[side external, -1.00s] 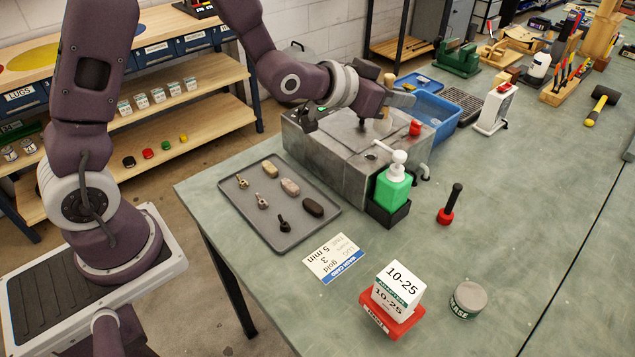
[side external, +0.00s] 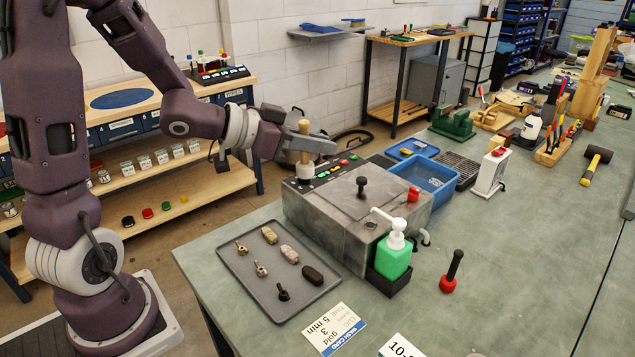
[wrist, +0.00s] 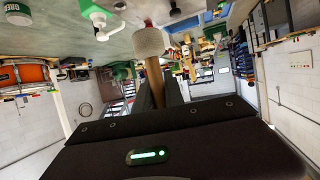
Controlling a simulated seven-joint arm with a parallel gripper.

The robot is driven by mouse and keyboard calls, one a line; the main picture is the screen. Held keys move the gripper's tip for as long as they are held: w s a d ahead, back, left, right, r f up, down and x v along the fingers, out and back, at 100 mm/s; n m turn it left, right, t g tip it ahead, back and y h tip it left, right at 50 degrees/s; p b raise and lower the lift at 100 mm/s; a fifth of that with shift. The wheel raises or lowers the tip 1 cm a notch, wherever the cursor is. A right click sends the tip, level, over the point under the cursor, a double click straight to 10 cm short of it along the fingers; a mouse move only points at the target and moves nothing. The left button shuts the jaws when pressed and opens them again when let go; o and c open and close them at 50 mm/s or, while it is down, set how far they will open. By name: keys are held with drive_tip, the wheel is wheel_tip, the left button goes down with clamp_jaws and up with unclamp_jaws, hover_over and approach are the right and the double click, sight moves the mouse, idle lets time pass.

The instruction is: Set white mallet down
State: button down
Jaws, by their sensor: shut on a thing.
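The white mallet (side external: 305,171) is upright, pale head down and wooden handle up. My gripper (side external: 303,142) is shut around its handle. In the side external view the head is at the far left end of the grey metal machine (side external: 330,220), in front of its button panel; I cannot tell whether it touches anything. In the wrist view the white head (wrist: 148,42) and wooden handle (wrist: 155,80) stick out from between my fingers (wrist: 158,95).
A black knob (side external: 362,187) and a red piece (side external: 413,194) are on the machine's top. A green pump bottle (side external: 392,258) stands at its front right. A grey tray (side external: 240,270) with several small parts lies in front left. A red-and-black mallet-like tool (side external: 452,272) stands on open bench at right.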

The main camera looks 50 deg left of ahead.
drive_tip(key=w+d+r+m+g+h, duration=0.1)
drive_tip(key=w+d+r, duration=0.15)
drive_tip(key=d, duration=0.75)
drive_tip(key=w+d+r+m+h, duration=0.1)
drive_tip(key=w+d+r, duration=0.15)
drive_tip(key=d, duration=0.75)
drive_tip(key=s+d+f+m+g+h, duration=0.1)
drive_tip(key=s+d+f, duration=0.1)
drive_tip(key=s+d, duration=0.8)
drive_tip(key=s+d+f+m+g+h, duration=0.15)
drive_tip(key=s+d, duration=0.25)
drive_tip(key=d, duration=1.2)
drive_tip(key=shift+t+h, duration=0.25)
drive_tip(key=shift+t, duration=0.1)
drive_tip(key=shift+w+d+f, duration=0.1)
drive_tip(key=shift+f, duration=11.95)
drive_tip(key=shift+f, duration=0.55)
